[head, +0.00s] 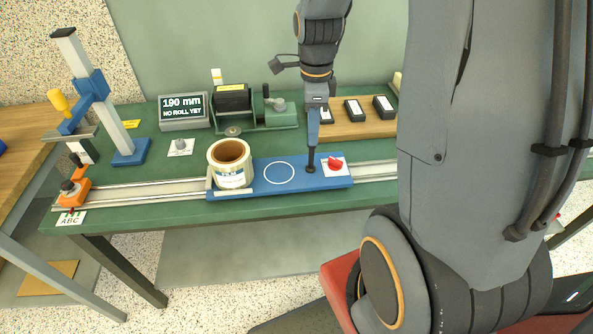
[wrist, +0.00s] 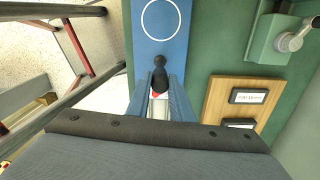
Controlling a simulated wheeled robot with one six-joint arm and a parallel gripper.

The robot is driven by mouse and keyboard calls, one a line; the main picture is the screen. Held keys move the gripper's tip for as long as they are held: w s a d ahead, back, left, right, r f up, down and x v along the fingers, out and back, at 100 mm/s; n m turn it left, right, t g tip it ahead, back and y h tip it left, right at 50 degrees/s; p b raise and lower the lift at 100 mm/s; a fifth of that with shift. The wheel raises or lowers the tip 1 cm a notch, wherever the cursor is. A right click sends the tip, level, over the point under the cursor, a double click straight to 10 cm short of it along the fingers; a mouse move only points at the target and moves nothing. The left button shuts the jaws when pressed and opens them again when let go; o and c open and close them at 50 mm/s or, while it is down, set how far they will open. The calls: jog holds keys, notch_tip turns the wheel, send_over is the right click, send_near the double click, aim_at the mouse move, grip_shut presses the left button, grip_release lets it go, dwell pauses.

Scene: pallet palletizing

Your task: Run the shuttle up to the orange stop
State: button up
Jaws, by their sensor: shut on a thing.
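The blue shuttle (head: 262,188) lies on the pale rail (head: 140,190). A cream roll (head: 229,165) stands upright on its left end. A white ring marks the middle, and a red knob (head: 337,163) on a white plate is at the right end. The orange stop (head: 74,194) is at the rail's left end, with bare rail between it and the shuttle. My gripper (head: 311,158) points down and is shut on the shuttle's black post (head: 310,169). In the wrist view the fingers (wrist: 160,88) flank the black post (wrist: 160,60), and the blue shuttle (wrist: 145,42) extends upward.
A display (head: 184,110) reading 190 mm, a black-topped green fixture (head: 235,100) and a wooden board (head: 345,129) with dark blocks stand behind the rail. A blue-and-silver upright (head: 105,100) with a yellow handle rises behind the stop. The rail left of the shuttle looks clear.

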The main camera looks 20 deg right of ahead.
jog(key=w+a+p, duration=0.1)
jog(key=w+a, duration=0.3)
jog(key=a, duration=0.9)
jog(key=w+a+p, duration=0.2)
jog(key=w+a, duration=0.1)
jog(key=a, duration=1.1)
jog(key=shift+w+a, duration=0.15)
jog(key=shift+w, duration=0.2)
jog(key=w+a, duration=0.2)
jog(key=a, duration=0.4)
jog(key=shift+a, duration=0.4)
jog(key=o, duration=1)
jog(key=shift+r+p, duration=2.65)
jog(key=shift+r, duration=0.85)
